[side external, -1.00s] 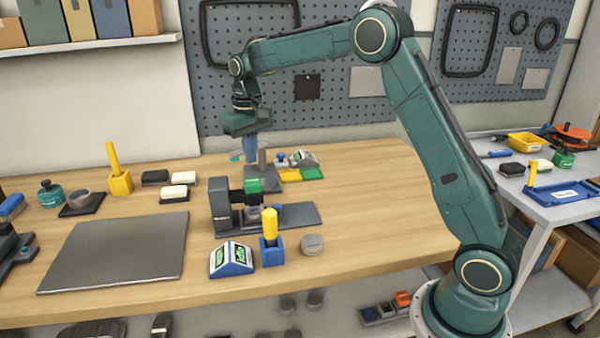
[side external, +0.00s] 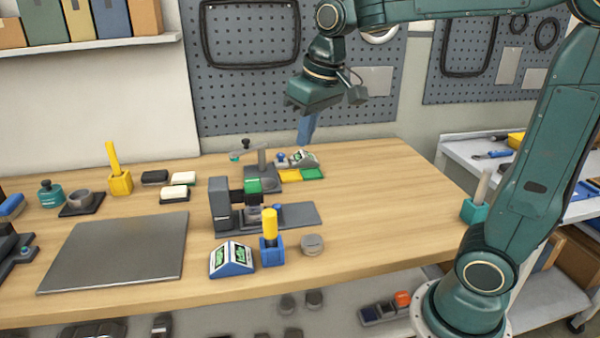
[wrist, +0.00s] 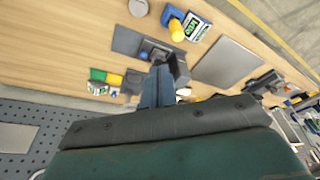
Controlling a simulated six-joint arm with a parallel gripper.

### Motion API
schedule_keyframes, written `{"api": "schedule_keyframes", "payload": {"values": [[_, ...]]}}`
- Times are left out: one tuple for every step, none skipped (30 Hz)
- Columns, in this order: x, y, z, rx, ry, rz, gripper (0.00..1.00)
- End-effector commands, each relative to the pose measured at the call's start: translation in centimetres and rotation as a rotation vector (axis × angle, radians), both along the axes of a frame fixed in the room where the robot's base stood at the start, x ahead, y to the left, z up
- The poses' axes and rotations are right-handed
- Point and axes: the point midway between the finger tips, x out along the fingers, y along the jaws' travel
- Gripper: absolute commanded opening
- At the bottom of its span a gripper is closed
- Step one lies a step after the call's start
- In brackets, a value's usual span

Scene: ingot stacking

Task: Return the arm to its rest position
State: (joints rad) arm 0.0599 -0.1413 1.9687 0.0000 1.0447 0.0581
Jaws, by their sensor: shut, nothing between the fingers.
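My gripper (side external: 306,130) hangs above the back of the workbench, over the right end of the pegboard side. Its blue fingers are together and hold nothing. In the wrist view the shut fingers (wrist: 157,88) point out over the bench, with the table items beyond them. My teal arm is raised and bent, with its base at the right front of the bench.
Below stand a grey press-like device (side external: 222,205), green and yellow pads (side external: 302,174), a blue holder with a yellow handle (side external: 270,240) and a display block (side external: 231,259). A grey plate (side external: 118,250) lies left. The right part of the wooden bench (side external: 390,190) is clear.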

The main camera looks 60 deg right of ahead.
Motion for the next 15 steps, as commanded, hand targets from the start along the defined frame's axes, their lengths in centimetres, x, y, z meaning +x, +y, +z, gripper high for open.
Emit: {"api": "schedule_keyframes", "payload": {"values": [[-1.2,0.2,0.2,-0.002,-0.017,0.008,0.0],[-1.9,0.3,0.2,-0.004,-0.026,0.013,0.0],[-2.8,0.5,0.3,-0.004,-0.036,0.019,0.0],[-3.4,0.6,0.3,-0.006,-0.045,0.023,0.0],[-4.1,0.7,0.3,-0.007,-0.053,0.027,0.0],[-5.0,0.8,0.2,-0.008,-0.064,0.032,0.0],[-5.6,0.9,0.1,-0.008,-0.073,0.036,0.0],[-6.2,1.0,0.1,-0.01,-0.082,0.041,0.0],[-7.1,1.1,-0.1,-0.011,-0.092,0.046,0.0],[-7.8,1.2,-0.2,-0.013,-0.1,0.051,0.0],[-8.4,1.2,-0.3,-0.014,-0.109,0.055,0.0],[-9.2,1.4,-0.5,-0.015,-0.121,0.061,0.0],[-9.8,1.4,-0.7,-0.016,-0.128,0.066,0.0],[-10.4,1.5,-0.9,-0.017,-0.137,0.07,0.0],[-11.2,1.6,-1.2,-0.019,-0.148,0.076,0.0]]}}
